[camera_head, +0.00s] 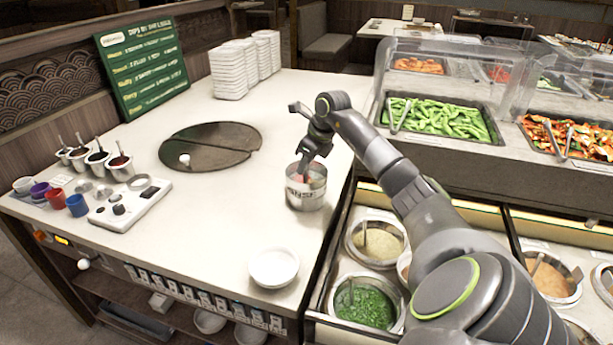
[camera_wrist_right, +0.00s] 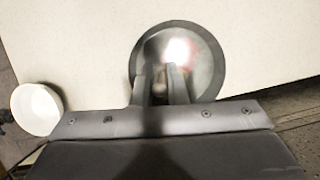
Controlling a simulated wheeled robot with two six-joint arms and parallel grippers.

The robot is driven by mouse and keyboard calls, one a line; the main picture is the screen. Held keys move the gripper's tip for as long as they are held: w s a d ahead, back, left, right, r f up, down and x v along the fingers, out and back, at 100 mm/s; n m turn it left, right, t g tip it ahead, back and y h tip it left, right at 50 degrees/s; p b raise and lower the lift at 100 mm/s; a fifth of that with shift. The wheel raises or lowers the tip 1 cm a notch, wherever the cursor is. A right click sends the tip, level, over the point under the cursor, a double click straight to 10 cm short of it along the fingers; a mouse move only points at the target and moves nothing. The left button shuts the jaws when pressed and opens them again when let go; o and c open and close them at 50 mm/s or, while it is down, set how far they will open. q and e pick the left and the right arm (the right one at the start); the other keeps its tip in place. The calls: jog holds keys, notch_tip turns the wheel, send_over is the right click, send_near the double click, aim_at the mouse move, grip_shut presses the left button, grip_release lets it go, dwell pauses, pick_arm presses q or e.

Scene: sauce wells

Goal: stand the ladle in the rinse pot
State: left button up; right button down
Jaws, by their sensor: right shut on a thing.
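The rinse pot (camera_head: 306,199) is a metal pot with dark lettering on the white counter, near its right edge. My right gripper (camera_head: 302,172) points down into the pot's mouth. It is shut on the ladle, of which only a small reddish part (camera_head: 299,179) shows between the fingers. In the right wrist view the round pot (camera_wrist_right: 214,62) lies under my right gripper's fingertips (camera_wrist_right: 164,70), with a bright reddish spot between them. The ladle's bowl is hidden, and I cannot tell whether it touches the pot's bottom. My left gripper is out of view.
Sauce wells (camera_head: 364,303) with ladles lie at right, below the food bar. A round dark hob (camera_head: 210,147), small sauce cups (camera_head: 120,168) and stacked white dishes (camera_head: 229,72) stand left and behind. Clear counter surrounds the pot's left side.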

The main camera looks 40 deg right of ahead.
jog(key=shift+f, duration=0.55)
jog(key=shift+f+b, duration=0.15)
jog(key=shift+b, duration=0.25)
jog(key=c, duration=1)
grip_release()
jog(key=shift+o, duration=1.2)
jog(key=shift+d+f, duration=0.1)
jog(key=shift+f, duration=0.1)
jog(key=shift+a, duration=0.2)
jog(key=shift+c, duration=0.9)
